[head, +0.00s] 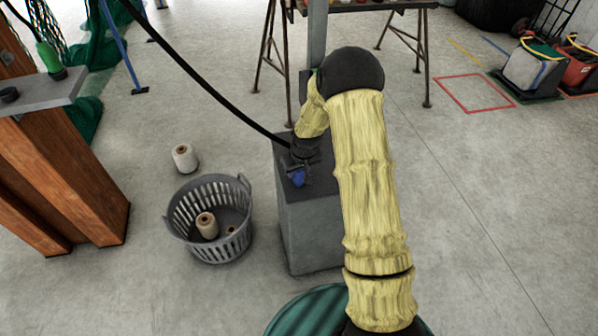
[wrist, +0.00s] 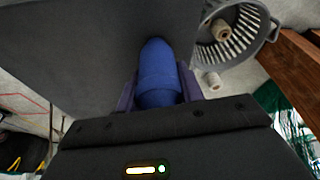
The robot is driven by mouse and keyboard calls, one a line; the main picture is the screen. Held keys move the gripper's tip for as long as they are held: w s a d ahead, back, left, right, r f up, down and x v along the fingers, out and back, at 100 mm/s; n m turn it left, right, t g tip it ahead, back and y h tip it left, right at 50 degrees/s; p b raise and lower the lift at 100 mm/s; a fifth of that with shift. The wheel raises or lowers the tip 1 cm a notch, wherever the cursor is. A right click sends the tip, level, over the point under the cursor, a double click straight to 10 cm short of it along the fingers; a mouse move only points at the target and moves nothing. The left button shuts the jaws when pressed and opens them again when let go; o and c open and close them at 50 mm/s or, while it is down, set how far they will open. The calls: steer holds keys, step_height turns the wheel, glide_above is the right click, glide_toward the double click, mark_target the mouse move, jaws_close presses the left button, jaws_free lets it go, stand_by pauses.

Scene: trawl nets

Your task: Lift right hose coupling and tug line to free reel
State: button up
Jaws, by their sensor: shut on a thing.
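I cannot tell whether the coupling touches the block. No reel can be made out clearly.
A grey slatted basket (head: 180,222) holding spools stands left of the block, with a white spool (head: 184,157) behind it. A wooden post (head: 70,185) with a grey top and a green fitting (head: 49,56) is at left. Trestles (head: 424,75) stand behind.

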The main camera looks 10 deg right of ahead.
steer(key=shift+r, duration=0.6)
step_height(320, 180, up, 2)
steer(key=shift+w+r, duration=0.1)
steer(key=shift+r, duration=0.15)
steer(key=s+b, duration=0.1)
steer(key=s, duration=1.7)
steer(key=shift+f, duration=0.1)
steer(key=w+f+m, duration=0.2)
steer(key=w+f, duration=0.1)
steer(key=w, duration=0.6)
steer(key=p+v, duration=0.7)
steer(key=p, duration=0.9)
steer(key=shift+s+a+r+h, duration=0.25)
steer(key=shift+s+a+h, duration=0.05)
steer(key=shift+s+a, duration=0.05)
steer(key=shift+f, duration=0.15)
